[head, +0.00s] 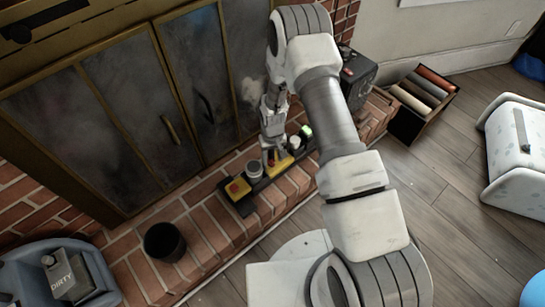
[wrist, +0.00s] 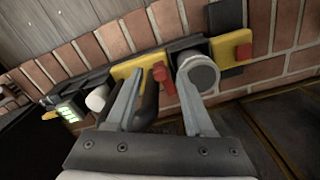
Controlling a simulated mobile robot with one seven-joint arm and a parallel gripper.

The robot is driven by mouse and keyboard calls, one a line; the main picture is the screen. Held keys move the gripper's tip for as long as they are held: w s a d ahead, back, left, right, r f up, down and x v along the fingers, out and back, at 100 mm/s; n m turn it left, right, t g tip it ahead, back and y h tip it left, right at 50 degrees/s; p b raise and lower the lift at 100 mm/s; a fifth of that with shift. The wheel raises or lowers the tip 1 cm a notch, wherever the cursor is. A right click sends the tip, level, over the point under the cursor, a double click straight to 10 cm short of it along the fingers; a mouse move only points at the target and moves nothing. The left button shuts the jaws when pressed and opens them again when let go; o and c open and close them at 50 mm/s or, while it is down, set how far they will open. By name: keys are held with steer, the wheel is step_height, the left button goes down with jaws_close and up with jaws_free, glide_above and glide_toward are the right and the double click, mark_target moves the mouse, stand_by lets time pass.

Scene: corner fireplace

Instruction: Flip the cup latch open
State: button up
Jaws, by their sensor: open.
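A dark strip (head: 244,207) of fittings lies along the brick hearth. It bears a grey round cup-like piece (head: 254,171), which also shows in the wrist view (wrist: 200,75), and a yellow plate (head: 283,165) with a red tab. In the wrist view the yellow plate (wrist: 124,69) and red tab (wrist: 163,77) lie by my fingertips. My gripper (wrist: 160,76) is open, its fingers either side of the red tab and a dark curved piece (wrist: 148,104). The right finger overlaps the cup's left edge; I cannot tell whether it touches. Which fitting is the cup latch is unclear.
A second yellow plate with a red button (head: 238,188) sits at the strip's near end. A white cylinder (head: 295,142) and a green-lit block (head: 306,131) are farther along. Fireplace doors (head: 125,105) rise behind. A black bucket (head: 164,243) stands on the hearth.

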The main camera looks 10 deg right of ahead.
step_height(320, 180, up, 18)
steer(key=p, duration=0.5)
steer(key=shift+f, duration=0.25)
step_height(320, 180, up, 15)
steer(key=t, duration=0.1)
glide_above(273, 160)
steer(key=s+d, duration=0.1)
steer(key=d, duration=0.1)
steer(key=s+d+r+m+t, duration=0.15)
steer(key=s+r, duration=0.35)
steer(key=r, duration=0.6)
steer(key=s+d+r+t, duration=0.2)
steer(key=s+r, duration=0.4)
steer(key=s, duration=0.3)
steer(key=s+d+r+t, duration=0.1)
steer(key=s+d+r, duration=0.1)
steer(key=s+r, duration=0.5)
step_height(273, 160, up, 17)
steer(key=s+p, duration=0.2)
steer(key=p, duration=1.7)
steer(key=shift+s+r+p, duration=0.15)
steer(key=shift+p, duration=0.15)
